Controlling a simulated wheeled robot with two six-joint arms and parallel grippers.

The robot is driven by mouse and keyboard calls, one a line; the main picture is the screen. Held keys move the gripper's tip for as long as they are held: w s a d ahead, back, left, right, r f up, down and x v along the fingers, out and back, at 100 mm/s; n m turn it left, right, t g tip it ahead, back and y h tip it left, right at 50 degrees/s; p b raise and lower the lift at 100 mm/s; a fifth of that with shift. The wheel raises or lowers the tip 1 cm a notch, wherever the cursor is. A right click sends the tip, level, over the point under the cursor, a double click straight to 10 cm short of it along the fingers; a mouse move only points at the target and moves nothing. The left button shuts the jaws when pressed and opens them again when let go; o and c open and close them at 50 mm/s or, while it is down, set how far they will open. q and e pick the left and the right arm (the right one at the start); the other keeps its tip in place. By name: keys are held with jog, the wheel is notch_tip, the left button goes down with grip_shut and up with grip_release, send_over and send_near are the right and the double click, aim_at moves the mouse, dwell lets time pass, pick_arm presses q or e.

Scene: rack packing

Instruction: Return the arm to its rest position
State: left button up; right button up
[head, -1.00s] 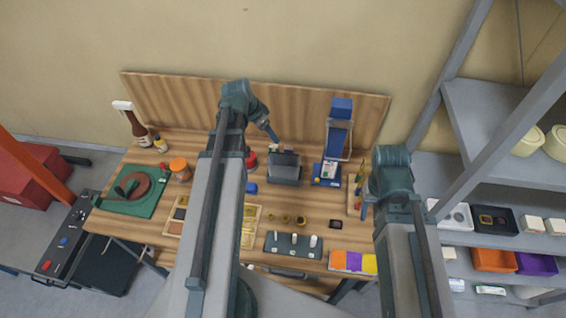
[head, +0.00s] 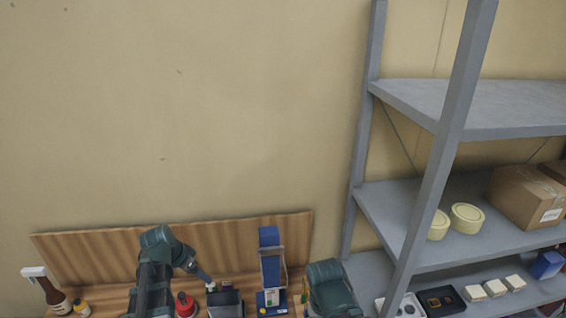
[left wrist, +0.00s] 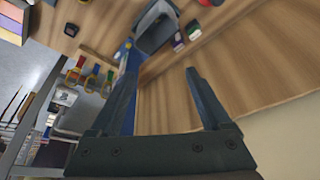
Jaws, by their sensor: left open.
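My left arm (head: 158,268) rises at the lower left of the head view, over the wooden workbench. Its gripper (head: 203,277) points down and right, above a dark grey box-like device (head: 225,302). In the left wrist view my left gripper (left wrist: 160,76) has its two fingers spread wide with nothing between them. The wooden back panel (left wrist: 235,75) shows beyond the fingers. My right arm (head: 332,287) shows at the bottom of the head view, and its gripper fingers are not visible.
A blue stand-like device (head: 270,265) stands right of my left gripper. A red-capped container (head: 185,304) and a brown bottle (head: 52,292) are on the bench. A grey shelf rack (head: 400,198) with round cream containers (head: 467,218) and a cardboard box (head: 528,195) stands at right.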

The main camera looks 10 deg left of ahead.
pick_arm(q)
jog(key=s+d+f+g+y+b, duration=0.1)
jog(key=s+d+f+b, duration=0.3)
jog(key=d+f+b, duration=0.2)
jog(key=s+d+f+n+g+y+b, duration=0.1)
jog(key=s+d+f+g+b, duration=0.1)
jog(key=s+d+f+b, duration=0.3)
jog(key=s+d+f+g+y+b, duration=0.1)
jog(key=s+d+f+b, duration=0.3)
jog(key=d+f+b, duration=0.5)
jog(key=shift+s+d+f, duration=0.1)
jog(key=shift+d+f, duration=0.35)
jog(key=shift+d, duration=0.6)
jog(key=shift+s+d+f, duration=0.1)
jog(key=shift+d+f, duration=0.35)
jog(key=shift+d, duration=0.6)
jog(key=shift+d+f, duration=0.45)
jog(key=shift+d, duration=0.6)
pick_arm(e)
notch_tip(320, 180, down, 21)
jog(key=shift+f, duration=0.1)
pick_arm(q)
jog(key=shift+w+a+r, duration=0.1)
pick_arm(e)
jog(key=shift+w, duration=0.1)
